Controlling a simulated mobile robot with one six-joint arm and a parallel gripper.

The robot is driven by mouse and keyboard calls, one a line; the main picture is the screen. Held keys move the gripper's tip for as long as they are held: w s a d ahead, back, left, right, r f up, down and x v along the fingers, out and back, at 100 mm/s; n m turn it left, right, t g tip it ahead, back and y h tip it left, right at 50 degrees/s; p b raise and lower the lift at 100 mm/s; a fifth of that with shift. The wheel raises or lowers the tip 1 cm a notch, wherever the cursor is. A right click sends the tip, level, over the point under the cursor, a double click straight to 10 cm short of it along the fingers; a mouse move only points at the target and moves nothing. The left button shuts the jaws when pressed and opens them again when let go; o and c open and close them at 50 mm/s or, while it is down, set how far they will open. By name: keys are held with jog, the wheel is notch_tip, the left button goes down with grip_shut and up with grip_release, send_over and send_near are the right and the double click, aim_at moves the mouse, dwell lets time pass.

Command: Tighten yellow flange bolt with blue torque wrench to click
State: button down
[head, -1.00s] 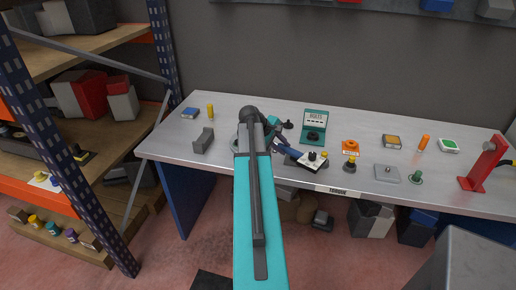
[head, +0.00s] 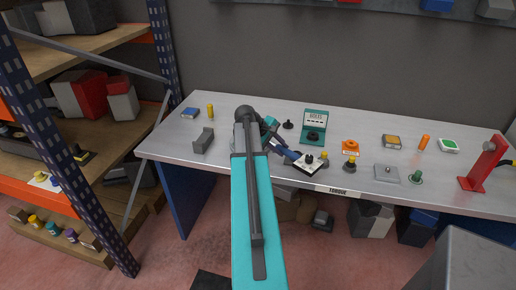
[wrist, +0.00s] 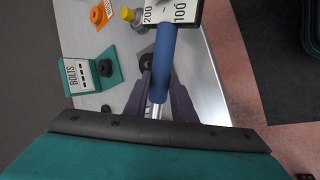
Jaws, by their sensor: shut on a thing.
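My gripper (wrist: 160,105) is shut on the blue handle of the torque wrench (wrist: 165,62); the arm partly hides it in the head view. The wrench's blue handle (head: 286,153) shows there, with a white dial plate (head: 304,168) at its right end, over the table's front part. The wrist view shows 200 and 100 on the plate. A yellow-topped bolt (head: 325,155) on a grey base stands close beside the plate; it also shows in the wrist view (wrist: 127,14). Another yellow-topped black piece (head: 350,164) stands to the right. I cannot tell whether the wrench touches a bolt.
A teal BOLTS box (head: 314,128) stands behind the wrench, with an orange piece (head: 349,147) to its right. A grey plate (head: 387,174), a green knob (head: 415,177) and a red stand (head: 484,165) lie farther right. A grey bracket (head: 203,140) is at the left.

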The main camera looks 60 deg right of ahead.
jog(key=shift+w+a+m, duration=0.3)
jog(key=shift+a+m, duration=0.2)
jog(key=shift+a, duration=0.1)
dwell(1.0)
jog(key=shift+s+d+n, duration=0.2)
jog(key=shift+d+n, duration=0.4)
jog(key=shift+d, duration=0.1)
dwell(0.9)
jog(key=c, duration=2)
grip_release()
jog(key=shift+c, duration=0.2)
grip_shut()
jog(key=shift+s, duration=0.1)
jog(key=shift+d+r, duration=0.1)
jog(key=shift+d, duration=0.05)
jog(key=shift+r+p, duration=0.7)
jog(key=shift+p, duration=0.05)
dwell(0.8)
